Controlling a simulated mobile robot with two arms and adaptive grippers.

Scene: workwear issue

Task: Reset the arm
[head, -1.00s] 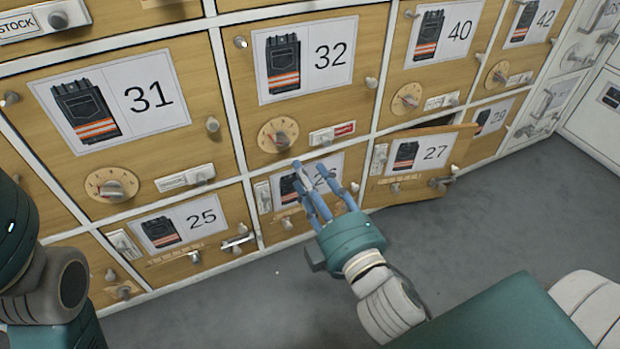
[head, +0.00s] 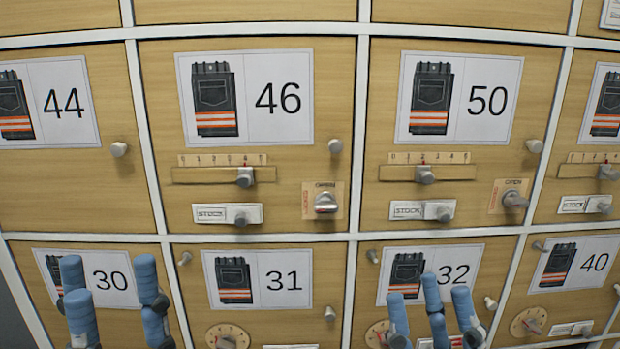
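My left gripper (head: 112,285) is at the lower left of the head view, pointing up in front of the door marked 30 (head: 112,281). Its blue fingers stand apart with nothing between them. My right gripper (head: 430,299) is at the lower right, in front of the door marked 32 (head: 457,275). Its blue fingers are also spread and hold nothing visible. The palms and both arms are below the frame edge. Each gripper hides part of the door behind it.
A wall of wooden locker doors fills the view. The doors marked 46 (head: 279,97) and 50 (head: 488,99) have sliders, stock tabs and rotary latches. The door marked 31 (head: 281,279) lies between the grippers. Knobs stick out from the doors. The visible doors look shut.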

